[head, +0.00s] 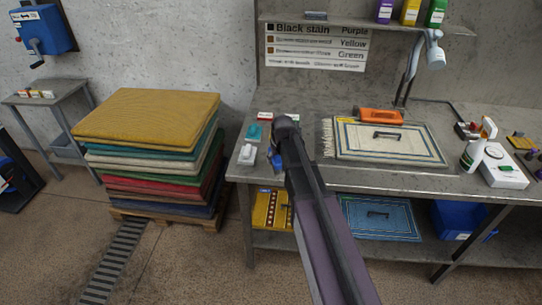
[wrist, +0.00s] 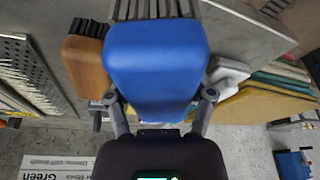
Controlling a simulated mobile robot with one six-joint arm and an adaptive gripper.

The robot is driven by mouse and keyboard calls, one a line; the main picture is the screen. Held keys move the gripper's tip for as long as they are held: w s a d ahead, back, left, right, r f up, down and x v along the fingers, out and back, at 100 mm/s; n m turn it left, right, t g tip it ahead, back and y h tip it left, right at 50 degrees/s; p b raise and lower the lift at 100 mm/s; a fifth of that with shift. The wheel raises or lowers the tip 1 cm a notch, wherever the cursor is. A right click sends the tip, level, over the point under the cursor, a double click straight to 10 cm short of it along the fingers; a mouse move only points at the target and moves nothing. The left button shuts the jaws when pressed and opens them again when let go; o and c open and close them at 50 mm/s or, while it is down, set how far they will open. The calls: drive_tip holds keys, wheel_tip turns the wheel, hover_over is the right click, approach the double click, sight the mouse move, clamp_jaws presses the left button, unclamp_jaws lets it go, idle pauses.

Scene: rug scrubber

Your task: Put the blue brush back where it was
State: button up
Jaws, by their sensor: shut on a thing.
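My gripper (wrist: 160,98) is shut on the blue brush (wrist: 157,60), with one finger on each side of it. In the head view the blue brush (head: 277,160) shows as a small blue patch beside my arm, at the left front of the workbench (head: 310,182). My arm hides much of it and most of my gripper there. I cannot tell whether the brush touches the bench top. In the wrist view a brown block with dark bristles (wrist: 84,66) is close beside the blue brush, partly hidden by it.
A teal item (head: 253,132) and a white item (head: 247,154) are on the bench's left end. A rug stack (head: 150,118) stands left.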

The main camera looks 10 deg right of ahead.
drive_tip(key=w, duration=0.6)
drive_tip(key=shift+w+a+f, duration=0.2)
drive_tip(key=shift+w+f, duration=0.05)
drive_tip(key=shift+f, duration=0.05)
drive_tip(key=shift+w+b, duration=0.3)
drive_tip(key=shift+w, duration=0.35)
drive_tip(key=shift+f+b, duration=1.75)
drive_tip(key=shift+f, duration=0.05)
drive_tip(key=shift+f, duration=0.15)
drive_tip(key=o, duration=1.1)
drive_tip(key=shift+r, duration=0.2)
